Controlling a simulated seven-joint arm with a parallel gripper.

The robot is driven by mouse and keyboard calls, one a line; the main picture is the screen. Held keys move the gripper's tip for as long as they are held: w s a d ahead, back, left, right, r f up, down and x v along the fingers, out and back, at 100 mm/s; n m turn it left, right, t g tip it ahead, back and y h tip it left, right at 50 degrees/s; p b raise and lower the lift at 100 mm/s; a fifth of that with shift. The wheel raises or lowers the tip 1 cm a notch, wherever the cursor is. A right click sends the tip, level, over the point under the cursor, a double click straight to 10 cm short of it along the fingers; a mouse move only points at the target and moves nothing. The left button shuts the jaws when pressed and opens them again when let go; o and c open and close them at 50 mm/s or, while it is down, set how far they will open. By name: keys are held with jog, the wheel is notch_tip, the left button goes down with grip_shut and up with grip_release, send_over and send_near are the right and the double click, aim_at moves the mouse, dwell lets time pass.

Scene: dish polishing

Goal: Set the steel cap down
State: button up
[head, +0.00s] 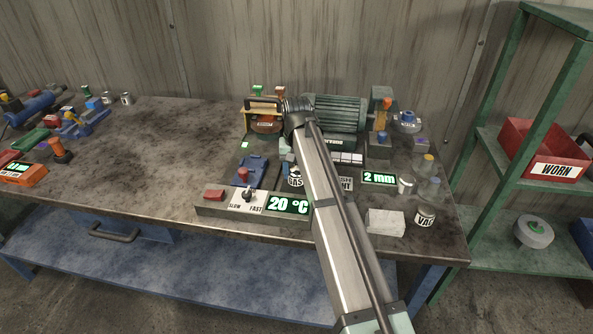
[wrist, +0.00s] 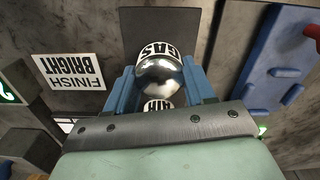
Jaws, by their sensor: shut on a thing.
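The steel cap (wrist: 160,78) is a shiny, mirror-like dome in the wrist view. It sits between the two blue fingers of my gripper (wrist: 163,85), which is shut on it. I cannot tell whether the cap touches the surface below.
A FINISH BRIGHT label (wrist: 72,80) lies left of the gripper in the wrist view, and a blue fixture (wrist: 285,55) stands right. The bench's left middle is clear.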

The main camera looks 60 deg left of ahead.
aim_at(297, 169)
jog(key=shift+f, duration=0.15)
jog(key=o, duration=1.2)
notch_tip(297, 169, up, 12)
jog(key=shift+r, duration=0.15)
